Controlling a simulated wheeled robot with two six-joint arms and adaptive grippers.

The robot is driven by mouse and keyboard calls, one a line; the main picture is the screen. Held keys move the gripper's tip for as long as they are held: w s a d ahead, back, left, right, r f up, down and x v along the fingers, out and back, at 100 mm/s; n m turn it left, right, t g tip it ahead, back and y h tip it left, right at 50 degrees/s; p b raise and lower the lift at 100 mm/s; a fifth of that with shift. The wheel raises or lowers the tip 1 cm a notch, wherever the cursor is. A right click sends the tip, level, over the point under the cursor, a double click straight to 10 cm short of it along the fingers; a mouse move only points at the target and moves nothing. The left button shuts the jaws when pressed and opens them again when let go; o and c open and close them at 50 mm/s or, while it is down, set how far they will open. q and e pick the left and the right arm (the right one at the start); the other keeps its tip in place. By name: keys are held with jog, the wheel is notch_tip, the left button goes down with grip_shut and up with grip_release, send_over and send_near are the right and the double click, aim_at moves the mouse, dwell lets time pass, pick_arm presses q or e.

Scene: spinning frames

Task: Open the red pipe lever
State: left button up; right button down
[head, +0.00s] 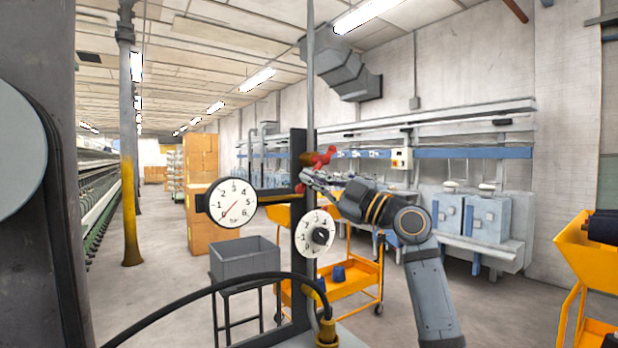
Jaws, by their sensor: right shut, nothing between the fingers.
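The red pipe lever (323,157) is in the middle of the head view, beside the dark upright post (299,230), at the height of the gauge's upper edge. A round pressure gauge (232,203) is fixed left of the post. A white dial with a black knob (315,234) is on the post below the lever. My right gripper (307,176) is shut and empty, with its fingertips at the lower part of the red lever; I cannot tell if they touch it. My left gripper is not in view.
A grey bin (244,262) stands on a dark stand behind the post. An orange trolley (340,291) is behind my right arm, and another orange rack (585,255) is at the far right. A black hose (200,294) arcs across the front. Open floor lies at left.

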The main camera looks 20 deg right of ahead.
pick_arm(q)
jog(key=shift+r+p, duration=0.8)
jog(key=shift+p, duration=0.2)
pick_arm(e)
jog(key=d+n+g, duration=0.1)
jog(key=n, duration=0.1)
jog(key=w+d+f+n+g, duration=0.1)
jog(key=n, duration=0.2)
jog(key=d+f+n+g+h, duration=0.1)
jog(key=d+n+g, duration=0.1)
jog(key=n, duration=0.1)
jog(key=shift+w+f, duration=0.1)
jog(key=shift+w, duration=0.15)
jog(key=shift+d, duration=0.15)
pick_arm(q)
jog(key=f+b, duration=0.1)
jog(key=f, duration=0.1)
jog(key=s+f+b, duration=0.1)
jog(key=b, duration=0.1)
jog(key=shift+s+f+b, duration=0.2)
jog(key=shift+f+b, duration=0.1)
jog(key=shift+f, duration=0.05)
pick_arm(e)
jog(key=s+d, duration=0.4)
jog(key=s, duration=0.4)
jog(key=shift+s, duration=0.25)
